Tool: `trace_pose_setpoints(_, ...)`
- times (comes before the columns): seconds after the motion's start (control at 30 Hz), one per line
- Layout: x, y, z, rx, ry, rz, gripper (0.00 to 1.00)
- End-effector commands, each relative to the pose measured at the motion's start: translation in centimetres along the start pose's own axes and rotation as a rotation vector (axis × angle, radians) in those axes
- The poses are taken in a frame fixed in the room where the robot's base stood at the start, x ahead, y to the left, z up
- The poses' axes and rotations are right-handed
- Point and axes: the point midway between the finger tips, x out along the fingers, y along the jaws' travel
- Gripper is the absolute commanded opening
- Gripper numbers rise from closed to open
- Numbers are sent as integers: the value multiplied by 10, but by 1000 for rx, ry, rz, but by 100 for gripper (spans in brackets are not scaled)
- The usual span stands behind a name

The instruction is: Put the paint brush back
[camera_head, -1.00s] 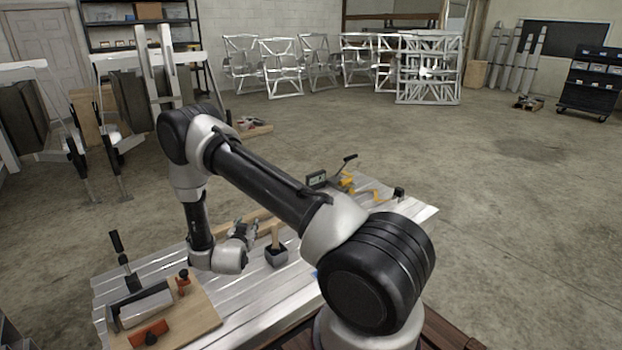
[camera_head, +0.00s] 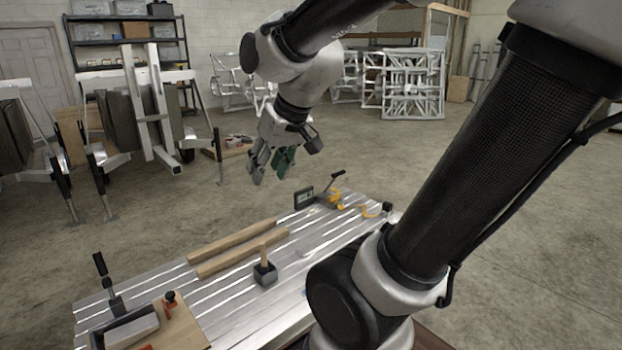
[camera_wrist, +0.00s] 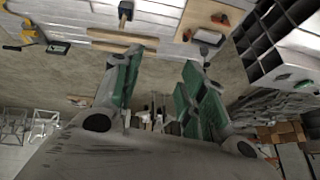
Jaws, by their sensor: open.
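My gripper (camera_head: 271,166) is open and raised beyond the far edge of the metal-topped bench (camera_head: 235,320), with nothing between its fingers. In the wrist view, my gripper (camera_wrist: 167,62) shows its two green-padded fingers spread apart. A dark square block or cup with a wooden handle upright (camera_head: 265,273) stands on the bench, well below and apart from my gripper. It also shows at the top of the wrist view, where this handled item (camera_wrist: 126,12) is small. I cannot tell whether it is the paint brush; no other clear brush shows.
Two wooden strips (camera_head: 238,246) lie on the bench. A clamp with yellow parts (camera_head: 330,199) is at its far right end and a wooden board (camera_head: 184,328) at the near left. A dark compartment organiser (camera_wrist: 262,38) shows in the wrist view. Metal frames stand behind; open floor surrounds the bench.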

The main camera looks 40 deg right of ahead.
Motion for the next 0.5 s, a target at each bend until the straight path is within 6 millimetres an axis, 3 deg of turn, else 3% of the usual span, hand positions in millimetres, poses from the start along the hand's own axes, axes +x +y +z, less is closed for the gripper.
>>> trace_pose_setpoints(0.03,-17,7,22,-18,-20,20,42)
trace_pose_setpoints(0.1,-32,16,50,-40,-58,48,42)
trace_pose_setpoints(0.2,-45,25,76,-57,-96,76,42)
trace_pose_setpoints(0.3,-51,29,88,-65,-115,91,42)
trace_pose_setpoints(0.5,-52,30,90,-66,-120,93,42)
